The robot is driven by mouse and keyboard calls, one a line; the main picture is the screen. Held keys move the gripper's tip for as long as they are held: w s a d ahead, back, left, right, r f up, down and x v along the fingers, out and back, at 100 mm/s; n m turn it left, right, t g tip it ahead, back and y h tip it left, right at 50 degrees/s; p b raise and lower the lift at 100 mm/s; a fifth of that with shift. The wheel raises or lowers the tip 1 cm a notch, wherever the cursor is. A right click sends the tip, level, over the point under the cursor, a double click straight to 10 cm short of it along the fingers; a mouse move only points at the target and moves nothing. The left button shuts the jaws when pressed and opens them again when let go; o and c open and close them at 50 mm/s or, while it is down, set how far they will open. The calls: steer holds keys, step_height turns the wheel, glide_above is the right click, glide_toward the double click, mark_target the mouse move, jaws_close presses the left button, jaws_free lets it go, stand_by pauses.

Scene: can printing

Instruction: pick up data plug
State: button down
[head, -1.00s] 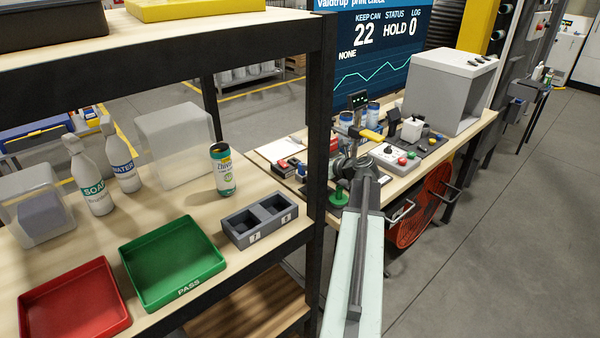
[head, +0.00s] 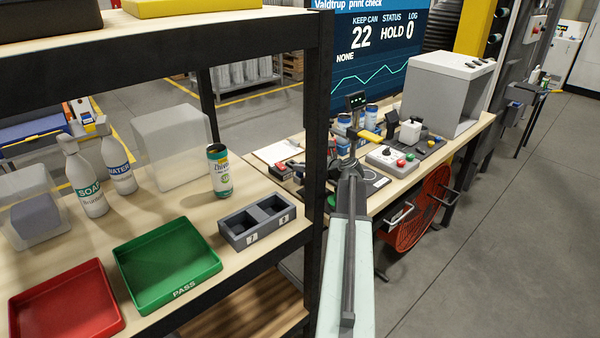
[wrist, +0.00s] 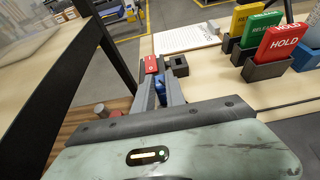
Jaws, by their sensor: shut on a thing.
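In the wrist view my gripper (wrist: 160,92) is shut on a small blue piece (wrist: 160,88), apparently the data plug. Only a little of the piece shows between the grey fingers. A red block (wrist: 151,64) with a white mark and a dark block with an opening (wrist: 180,66) lie just beyond the fingertips on the wooden bench. In the head view my gripper (head: 335,170) is over the near left part of the bench, and my arm hides most of what it holds.
The wrist view shows a HOLD card (wrist: 284,42) in a dark holder at right and white paper (wrist: 187,38) beyond. A black shelf post (head: 318,130) stands close to the left of my arm. The shelf holds a green PASS tray (head: 165,262) and a can (head: 219,170).

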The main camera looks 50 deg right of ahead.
step_height(320, 180, up, 10)
steer(key=p, duration=1)
steer(key=shift+r, duration=0.2)
step_height(320, 180, up, 7)
steer(key=p, duration=0.7)
glide_above(302, 177)
steer(key=shift+f, duration=0.2)
